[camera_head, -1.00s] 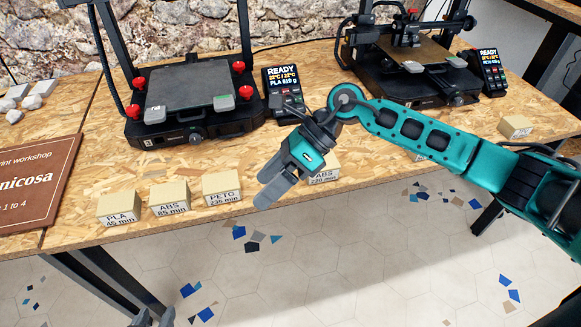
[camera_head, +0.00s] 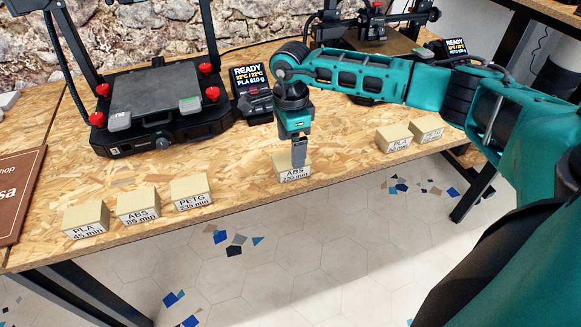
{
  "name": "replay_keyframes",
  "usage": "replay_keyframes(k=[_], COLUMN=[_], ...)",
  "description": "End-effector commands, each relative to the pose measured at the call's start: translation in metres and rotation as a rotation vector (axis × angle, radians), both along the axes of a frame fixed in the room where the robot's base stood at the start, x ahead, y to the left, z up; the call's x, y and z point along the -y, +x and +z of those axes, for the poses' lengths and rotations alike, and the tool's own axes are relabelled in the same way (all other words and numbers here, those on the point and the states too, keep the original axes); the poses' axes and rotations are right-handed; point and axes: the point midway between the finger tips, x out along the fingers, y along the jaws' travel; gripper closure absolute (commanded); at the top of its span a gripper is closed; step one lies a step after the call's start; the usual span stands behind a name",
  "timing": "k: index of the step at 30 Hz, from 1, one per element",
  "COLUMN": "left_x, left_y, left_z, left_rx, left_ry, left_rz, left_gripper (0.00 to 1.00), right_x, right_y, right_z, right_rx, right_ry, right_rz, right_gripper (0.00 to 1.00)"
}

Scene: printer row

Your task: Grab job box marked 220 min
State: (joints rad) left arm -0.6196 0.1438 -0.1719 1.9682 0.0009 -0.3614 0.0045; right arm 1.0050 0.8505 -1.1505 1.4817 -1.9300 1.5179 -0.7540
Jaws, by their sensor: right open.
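The job box (camera_head: 286,175) stands on the front part of the table in the middle of the view. Its label reads ABS with a minutes line that looks like 220 min, partly hard to read. My right gripper (camera_head: 299,163) points down at this box, with its fingers overlapping the box's top and upper front in the picture. It is open, and its fingers line up one behind the other, so I cannot tell whether they touch the box. My left gripper is not in view.
Boxes marked PLA 45 min (camera_head: 86,220), ABS 85 min (camera_head: 138,206) and PETG 235 min (camera_head: 191,193) stand to the left. Two more boxes (camera_head: 392,139) (camera_head: 428,129) stand to the right. A printer (camera_head: 158,110) is behind; another (camera_head: 385,40) is partly hidden by my arm.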

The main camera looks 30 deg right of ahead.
Motion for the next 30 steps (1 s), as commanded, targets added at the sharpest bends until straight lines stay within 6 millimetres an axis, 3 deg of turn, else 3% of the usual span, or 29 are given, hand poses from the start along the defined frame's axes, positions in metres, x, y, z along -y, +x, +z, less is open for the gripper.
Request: replay_keyframes(k=[12, 21, 30], left_x=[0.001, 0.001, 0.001], left_y=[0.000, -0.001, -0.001], left_z=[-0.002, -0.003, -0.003], left_rx=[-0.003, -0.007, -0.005], left_ry=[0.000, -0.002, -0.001], left_rz=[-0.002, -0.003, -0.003], left_gripper=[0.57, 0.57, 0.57], right_x=[0.000, 0.000, 0.000], right_y=[-0.001, -0.001, -0.001], right_z=[-0.050, -0.055, -0.055], right_rx=[-0.001, 0.001, 0.001], right_ry=[0.001, 0.002, 0.002], right_rz=[0.000, 0.001, 0.000], right_gripper=[0.11, 0.11, 0.39])
